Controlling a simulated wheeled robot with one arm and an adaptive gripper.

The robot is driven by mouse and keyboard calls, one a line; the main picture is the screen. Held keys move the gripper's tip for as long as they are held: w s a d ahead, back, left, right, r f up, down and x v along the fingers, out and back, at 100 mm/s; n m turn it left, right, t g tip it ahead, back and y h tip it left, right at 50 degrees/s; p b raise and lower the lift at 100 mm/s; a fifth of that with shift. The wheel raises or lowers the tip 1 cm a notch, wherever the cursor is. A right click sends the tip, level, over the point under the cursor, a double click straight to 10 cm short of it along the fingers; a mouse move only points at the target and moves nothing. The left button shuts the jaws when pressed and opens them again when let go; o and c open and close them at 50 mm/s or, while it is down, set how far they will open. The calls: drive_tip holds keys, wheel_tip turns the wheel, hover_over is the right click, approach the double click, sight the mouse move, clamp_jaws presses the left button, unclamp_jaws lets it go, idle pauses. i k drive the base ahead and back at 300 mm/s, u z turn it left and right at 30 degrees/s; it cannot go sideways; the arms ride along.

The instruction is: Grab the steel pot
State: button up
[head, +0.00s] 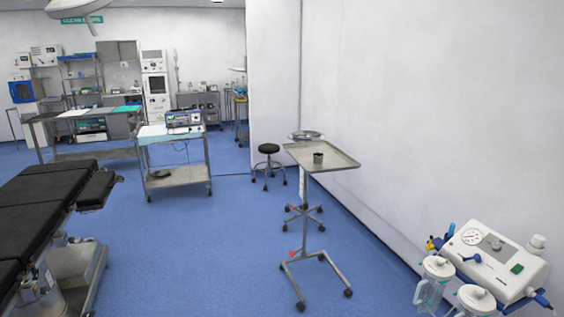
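A small dark steel pot (318,158) stands upright on the metal tray table (338,162), near the middle of its top. The tray table has a single column and a wheeled base. My gripper is not in view in the head view.
A black operating table (40,205) is at the left. A stool (268,150) and a round basin (305,135) on a stand are behind the tray table. A trolley with a device (175,177) stands further back. A white suction unit (490,255) is at the lower right. Blue floor (190,260) is clear between.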

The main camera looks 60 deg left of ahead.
sight(317, 157)
drive_tip(key=u, duration=2)
drive_tip(key=i, duration=0.55)
drive_tip(key=u, duration=0.45)
drive_tip(key=i, duration=3.4)
drive_tip(key=z, duration=0.45)
